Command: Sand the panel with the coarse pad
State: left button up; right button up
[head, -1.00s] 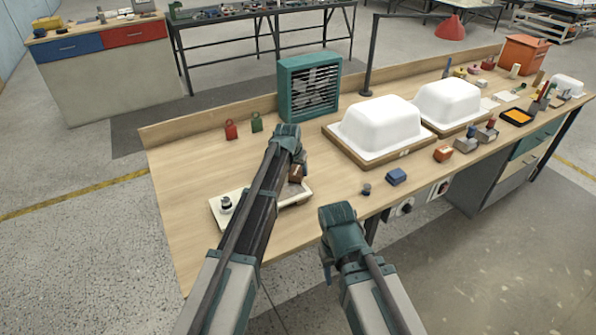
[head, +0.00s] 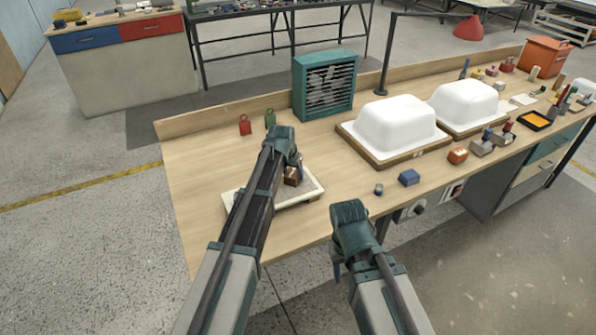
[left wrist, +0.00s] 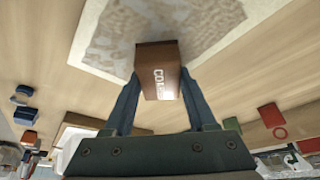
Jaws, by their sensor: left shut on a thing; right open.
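The coarse pad, a brown block (head: 291,177), is held in my left gripper (head: 290,170). The left wrist view shows the pad (left wrist: 158,72) with white lettering, partly cut off from sight, between the two blue fingers (left wrist: 157,90). The panel (head: 312,190) is a pale-edged flat piece with a patchy grey surface, lying on the bench under my left arm, which hides part of it. It also shows in the left wrist view (left wrist: 125,35). The pad is over the panel; I cannot tell whether they touch. My right gripper (head: 338,268) is open and empty in front of the bench edge.
Two white tub shells (head: 395,125) (head: 465,103) stand on wooden bases. A teal louvred unit (head: 325,85) is behind. A blue block (head: 409,177) and small jar (head: 379,190) lie near the front edge. Red (head: 245,125) and green (head: 270,118) tags stand at the back.

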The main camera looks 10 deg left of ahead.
aim_at(282, 184)
pick_arm(q)
jog(key=shift+s+a, duration=0.15)
jog(key=shift+a, duration=0.1)
jog(key=shift+s, duration=0.1)
jog(key=shift+s+a+f, duration=0.1)
jog(key=shift+s+a, duration=0.35)
jog(key=shift+a, duration=0.25)
jog(key=shift+s+a+f, duration=0.1)
jog(key=shift+s+a, duration=0.35)
jog(key=shift+a, duration=0.2)
jog(key=shift+s+a+r, duration=0.1)
jog(key=shift+s+a, duration=0.4)
jog(key=shift+a, duration=0.3)
jog(key=shift+s+a+r, duration=0.1)
jog(key=shift+s+a, duration=0.4)
jog(key=shift+a, duration=0.25)
jog(key=shift+f, duration=0.1)
jog(key=shift+s+a+f, duration=0.1)
jog(key=shift+s+a, duration=0.9)
jog(key=shift+a, duration=0.3)
